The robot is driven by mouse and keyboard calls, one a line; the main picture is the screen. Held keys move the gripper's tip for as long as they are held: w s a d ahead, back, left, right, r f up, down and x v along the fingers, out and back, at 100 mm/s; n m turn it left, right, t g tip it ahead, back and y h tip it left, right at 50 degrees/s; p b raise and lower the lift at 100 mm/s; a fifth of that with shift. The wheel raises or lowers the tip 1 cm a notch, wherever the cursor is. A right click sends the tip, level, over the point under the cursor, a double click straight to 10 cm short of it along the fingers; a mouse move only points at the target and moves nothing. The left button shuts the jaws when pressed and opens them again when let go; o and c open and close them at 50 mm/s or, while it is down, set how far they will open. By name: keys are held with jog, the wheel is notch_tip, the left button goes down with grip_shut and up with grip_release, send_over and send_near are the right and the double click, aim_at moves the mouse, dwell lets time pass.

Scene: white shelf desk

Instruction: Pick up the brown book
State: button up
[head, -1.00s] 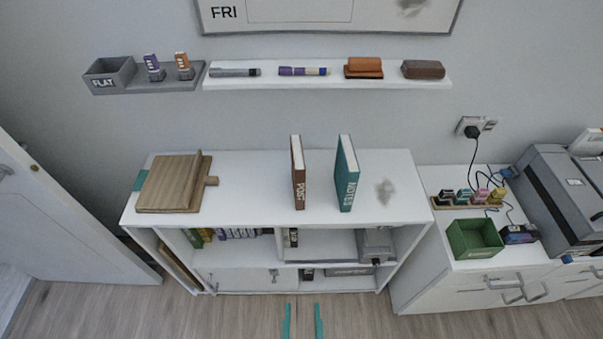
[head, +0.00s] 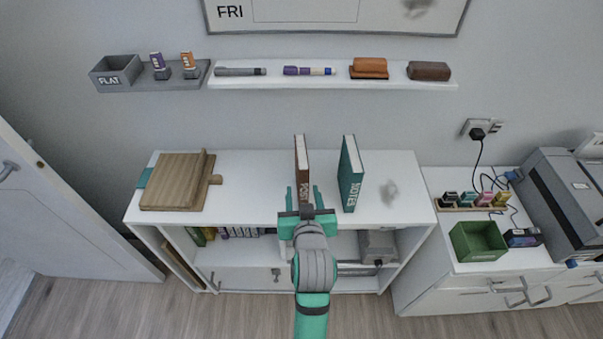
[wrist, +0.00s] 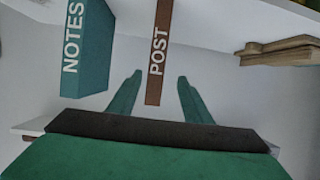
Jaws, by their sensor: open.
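The brown book (head: 301,160) stands upright on the white shelf desk, its spine marked "POST" facing me. In the wrist view the brown book (wrist: 160,52) shows between and beyond my two fingers. My gripper (head: 304,194) is open, with a green finger on either side of the book's lower spine in the head view. In the wrist view my gripper (wrist: 154,88) has a clear gap on both sides of the book, and neither finger appears to touch it. In the head view my gripper hides part of the book's lower spine.
A teal "NOTES" book (head: 350,175) stands just right of the brown book, and it also shows in the wrist view (wrist: 88,50). Wooden boards (head: 172,182) lie at the left of the white desk top (head: 250,190). A wall shelf (head: 335,83) with pens runs above.

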aim_at(301, 175)
jog(key=w+r, duration=0.2)
jog(key=r, duration=0.1)
jog(key=shift+w+a, duration=0.1)
jog(key=x, duration=0.5)
jog(key=shift+w+f, duration=0.1)
jog(key=shift+w, duration=0.15)
jog(key=x, duration=0.5)
jog(key=shift+d, duration=0.3)
jog(key=shift+c, duration=0.6)
grip_shut()
dwell(0.3)
